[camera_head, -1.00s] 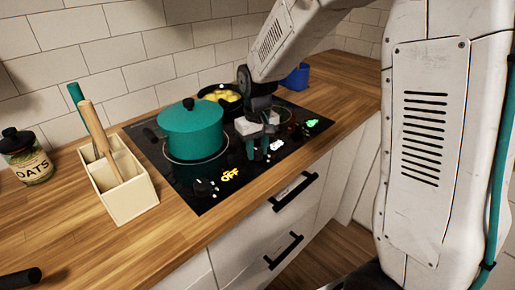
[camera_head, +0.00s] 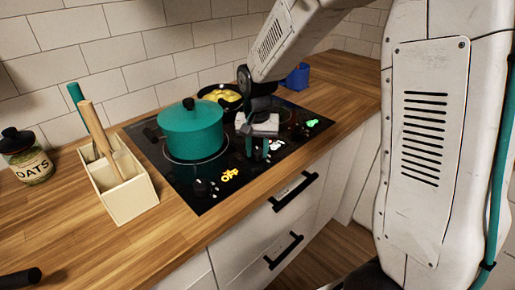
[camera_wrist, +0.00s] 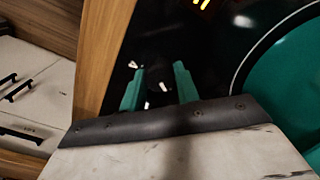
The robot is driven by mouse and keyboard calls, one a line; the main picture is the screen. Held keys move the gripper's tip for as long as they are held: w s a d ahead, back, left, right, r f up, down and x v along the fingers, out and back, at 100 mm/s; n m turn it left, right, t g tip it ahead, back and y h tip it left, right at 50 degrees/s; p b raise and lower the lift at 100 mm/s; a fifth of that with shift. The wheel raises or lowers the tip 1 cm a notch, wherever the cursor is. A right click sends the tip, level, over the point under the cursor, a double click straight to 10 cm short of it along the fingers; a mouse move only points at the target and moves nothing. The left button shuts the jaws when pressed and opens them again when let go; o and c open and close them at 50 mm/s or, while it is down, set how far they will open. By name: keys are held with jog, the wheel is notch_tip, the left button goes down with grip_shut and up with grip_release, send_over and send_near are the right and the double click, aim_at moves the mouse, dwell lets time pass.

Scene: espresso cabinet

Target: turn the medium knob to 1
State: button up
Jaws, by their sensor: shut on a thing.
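A black cooktop (camera_head: 183,181) has a row of dark controls along its front edge. My gripper (camera_head: 257,156) points down at the middle of that row, with its teal fingers around the medium knob. In the wrist view the two teal fingers (camera_wrist: 158,84) stand a little apart, with the dark knob (camera_wrist: 161,87) between them. White marks show there. The knob is mostly hidden by the fingers and hard to make out against the black glass. A white lit display (camera_head: 277,145) is just right of the fingers; its reading is too small to tell.
A teal lidded pot (camera_head: 191,130) stands close left of my gripper. A pan (camera_head: 221,96) with yellow food is behind. An orange OFF display (camera_head: 230,175) and a green display (camera_head: 312,122) flank the gripper. A utensil box (camera_head: 125,190) stands left.

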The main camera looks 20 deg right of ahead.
aim_at(257, 150)
dwell(0.4)
jog(key=o, duration=1)
notch_tip(257, 150, up, 8)
jog(key=shift+f, duration=0.1)
jog(key=s+d+r+n, duration=0.1)
jog(key=s+r, duration=0.1)
jog(key=s, duration=0.7)
jog(key=s+d+r+n+t, duration=0.1)
jog(key=s+r+n, duration=0.1)
jog(key=s, duration=0.7)
jog(key=s+d+r+n, duration=0.1)
jog(key=s+r+n, duration=0.1)
jog(key=s, duration=0.8)
jog(key=shift+s+d+r, duration=0.1)
jog(key=shift+r, duration=0.35)
